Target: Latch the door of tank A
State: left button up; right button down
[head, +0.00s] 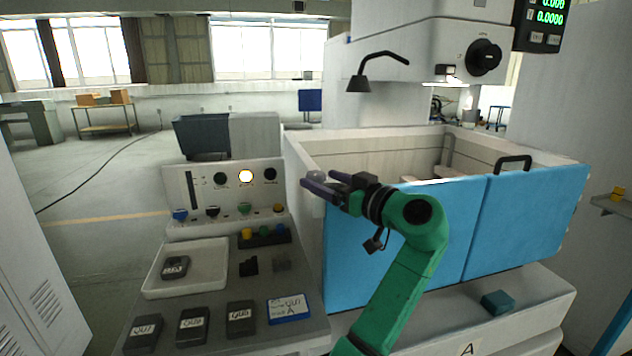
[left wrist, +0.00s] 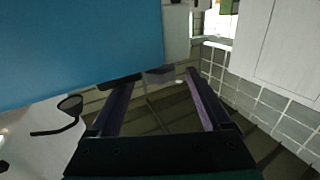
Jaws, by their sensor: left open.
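The blue door of tank A (head: 347,262) covers the front of the white tank, and its panel also fills the upper left of the left wrist view (left wrist: 80,45). The seam between the door and the right blue panel (head: 530,222) looks closed. My left gripper (head: 320,184) is open at the door's upper left corner, with its fingers pointing left. A small grey piece (left wrist: 160,75), possibly the latch, shows between the fingertips in the left wrist view (left wrist: 162,79); I cannot tell whether they touch it. My right gripper is not in view.
A control panel (head: 224,174) with knobs and a lit lamp stands left of the tank. A grey bench with a white tray (head: 150,288) and several labelled blocks lies before it. The right panel has a black handle (head: 513,161). A teal block (head: 497,302) sits on the lower ledge.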

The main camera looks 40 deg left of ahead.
pick_arm(q)
jog(key=s+d+b, duration=0.1)
jog(key=d+b, duration=0.1)
jog(key=d, duration=0.9)
jog(key=shift+s, duration=0.4)
jog(key=shift+d, duration=0.1)
